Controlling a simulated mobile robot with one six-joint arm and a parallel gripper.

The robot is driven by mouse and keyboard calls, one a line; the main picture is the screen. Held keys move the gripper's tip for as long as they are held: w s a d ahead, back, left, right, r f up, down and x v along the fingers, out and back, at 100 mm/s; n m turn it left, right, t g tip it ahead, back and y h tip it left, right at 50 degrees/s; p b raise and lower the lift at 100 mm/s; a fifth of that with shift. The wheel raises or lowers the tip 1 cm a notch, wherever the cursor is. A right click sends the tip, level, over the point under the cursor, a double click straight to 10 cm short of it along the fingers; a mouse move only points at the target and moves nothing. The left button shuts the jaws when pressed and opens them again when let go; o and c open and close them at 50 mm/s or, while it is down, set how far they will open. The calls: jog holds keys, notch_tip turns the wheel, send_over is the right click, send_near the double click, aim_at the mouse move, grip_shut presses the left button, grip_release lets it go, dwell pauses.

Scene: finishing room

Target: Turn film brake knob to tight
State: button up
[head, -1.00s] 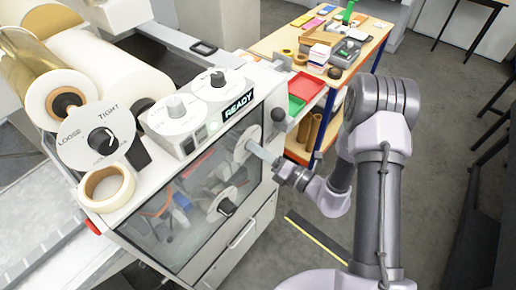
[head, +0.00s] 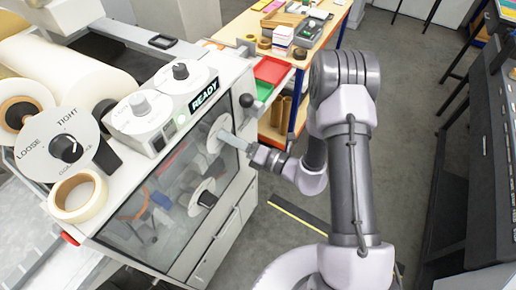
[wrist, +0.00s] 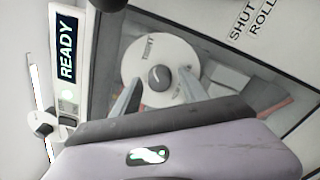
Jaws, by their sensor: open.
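A large pale dial plate marked LOOSE and TIGHT (head: 45,160) stands on the left of the machine top in the head view, with a black knob (head: 67,149) at its middle. I cannot tell its exact setting. My gripper (head: 229,138) is well to the right of it, in front of a pale disc (head: 214,143) on the machine's glazed front. In the wrist view my gripper (wrist: 160,80) is open, its two fingers either side of a grey knob (wrist: 158,77) on a pale disc (wrist: 142,62). The disc's small lettering is hard to read. Contact is unclear.
A READY display (head: 204,94) and two grey-topped dials sit on the machine top. A tape roll (head: 77,197) lies below the LOOSE/TIGHT plate. A lower front disc (head: 202,197) has a black knob. A cluttered bench stands behind; open floor lies right.

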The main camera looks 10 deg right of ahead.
jog(key=v, duration=1.7)
jog(key=shift+d, duration=0.2)
jog(key=shift+f, duration=0.15)
